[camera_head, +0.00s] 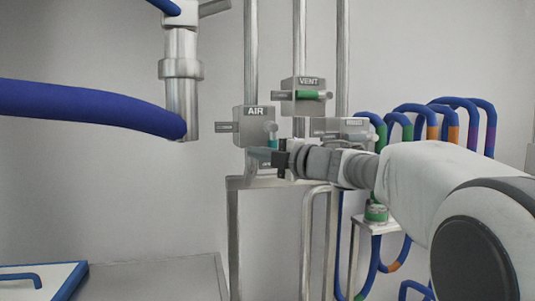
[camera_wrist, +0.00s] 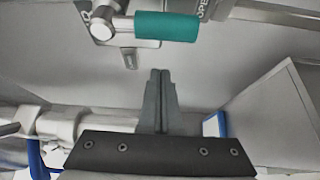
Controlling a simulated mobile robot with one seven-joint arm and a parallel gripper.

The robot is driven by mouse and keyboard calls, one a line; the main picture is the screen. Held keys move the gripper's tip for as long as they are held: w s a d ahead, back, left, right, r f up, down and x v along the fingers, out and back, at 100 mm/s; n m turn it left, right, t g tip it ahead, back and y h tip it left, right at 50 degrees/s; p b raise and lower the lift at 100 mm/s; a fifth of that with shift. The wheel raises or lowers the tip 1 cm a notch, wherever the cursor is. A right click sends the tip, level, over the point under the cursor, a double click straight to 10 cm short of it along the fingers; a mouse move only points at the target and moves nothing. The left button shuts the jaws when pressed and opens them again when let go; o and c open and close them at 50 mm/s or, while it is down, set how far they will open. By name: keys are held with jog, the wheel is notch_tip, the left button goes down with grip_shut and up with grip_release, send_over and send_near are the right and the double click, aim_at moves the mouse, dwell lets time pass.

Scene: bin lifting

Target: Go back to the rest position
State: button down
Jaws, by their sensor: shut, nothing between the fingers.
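My gripper (camera_head: 254,153) is at the end of my arm, which reaches in from the right in the head view. Its fingers point left, just below the grey AIR valve box (camera_head: 254,118). In the wrist view the two fingers (camera_wrist: 160,74) are together with nothing between them. A teal valve handle (camera_wrist: 167,26) lies beyond the fingertips there, apart from them. In the head view a teal handle (camera_head: 271,134) shows partly beside the AIR box, close above my gripper. Whether my gripper touches the box cannot be told from the head view.
A VENT valve box (camera_head: 303,97) with a green handle sits up and right on the vertical pipes. A thick blue hose (camera_head: 90,107) and steel pipe (camera_head: 181,90) are at left. Several blue hoses (camera_head: 410,108) hang behind my arm. A table (camera_head: 160,278) stands lower left.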

jog(key=s+d+m+t+h+b, duration=0.1)
jog(key=s+d+m+t+h, duration=0.2)
jog(key=s+d+m+h, duration=0.3)
jog(key=s+d+m+t+h+b, duration=0.1)
jog(key=s+d+m+t+h, duration=0.1)
jog(key=s+d+m+h, duration=0.35)
jog(key=s+d+f+m+g+h, duration=0.3)
jog(key=s+d+f+m, duration=0.1)
jog(key=d+f+m, duration=0.4)
jog(key=s+a+f+m+g+y, duration=0.1)
jog(key=s+a+f+m+g, duration=0.2)
jog(key=s+f, duration=0.7)
jog(key=s+a+f+m+g+y, duration=0.1)
jog(key=s+a+f+m+g, duration=0.2)
jog(key=s+f, duration=0.7)
jog(key=a+f+g, duration=0.1)
jog(key=a+g, duration=0.1)
jog(key=g, duration=0.2)
jog(key=shift+s+f, duration=0.35)
jog(key=shift+f, duration=0.05)
jog(key=shift+d+m, duration=0.1)
jog(key=shift+m, duration=0.15)
